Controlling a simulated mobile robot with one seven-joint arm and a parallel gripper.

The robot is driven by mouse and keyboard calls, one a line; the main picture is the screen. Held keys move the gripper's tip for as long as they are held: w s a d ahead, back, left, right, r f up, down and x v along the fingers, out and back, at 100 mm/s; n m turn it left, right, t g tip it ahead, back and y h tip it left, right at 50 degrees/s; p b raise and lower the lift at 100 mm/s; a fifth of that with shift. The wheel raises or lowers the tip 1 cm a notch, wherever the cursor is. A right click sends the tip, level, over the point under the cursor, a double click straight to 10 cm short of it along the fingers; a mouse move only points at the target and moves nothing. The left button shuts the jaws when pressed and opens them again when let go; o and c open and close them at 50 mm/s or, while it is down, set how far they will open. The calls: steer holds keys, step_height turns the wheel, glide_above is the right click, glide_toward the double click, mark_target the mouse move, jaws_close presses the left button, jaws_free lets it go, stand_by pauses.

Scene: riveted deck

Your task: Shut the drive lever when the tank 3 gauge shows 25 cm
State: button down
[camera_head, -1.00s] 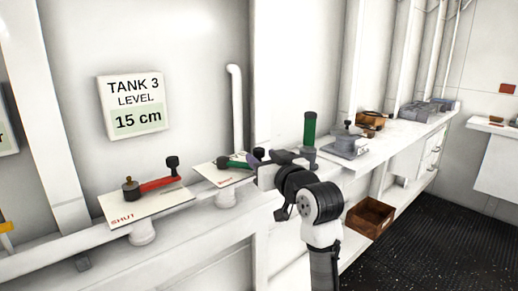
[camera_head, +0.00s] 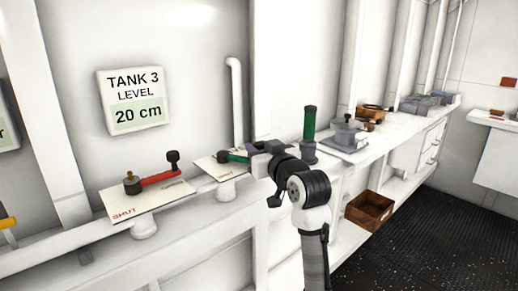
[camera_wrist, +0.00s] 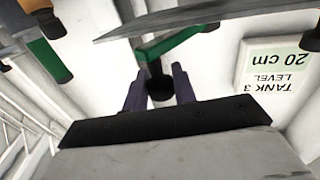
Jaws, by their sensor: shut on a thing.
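The tank 3 gauge (camera_head: 137,99) on the wall reads 20 cm; it shows upside down in the wrist view (camera_wrist: 282,62). A green lever (camera_head: 237,157) sits on a white plate on the rail. My gripper (camera_head: 258,150) is at its free end. In the wrist view, my two fingers (camera_wrist: 160,88) are shut on the dark knob of this green lever (camera_wrist: 172,44). A red lever (camera_head: 158,179) with a black knob is on a nearer plate (camera_head: 138,205) marked SHUT. I cannot read which one is the drive lever.
A green upright cylinder (camera_head: 309,125) stands right of my gripper on the bench (camera_head: 400,137). A brown crate (camera_head: 369,211) is on the low shelf. The dark floor (camera_head: 430,240) at right is clear.

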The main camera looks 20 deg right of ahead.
steer(key=shift+a, duration=0.1)
steer(key=shift+s+a+m+h, duration=0.15)
steer(key=shift+s+m+h, duration=0.15)
steer(key=shift+m+h, duration=0.3)
steer(key=c, duration=1.2)
jaws_free()
steer(key=shift+o, duration=0.2)
steer(key=s+b, duration=0.3)
steer(key=s, duration=1)
steer(key=shift+s+b, duration=0.35)
steer(key=shift+s, duration=0.05)
steer(key=shift+d, duration=0.2)
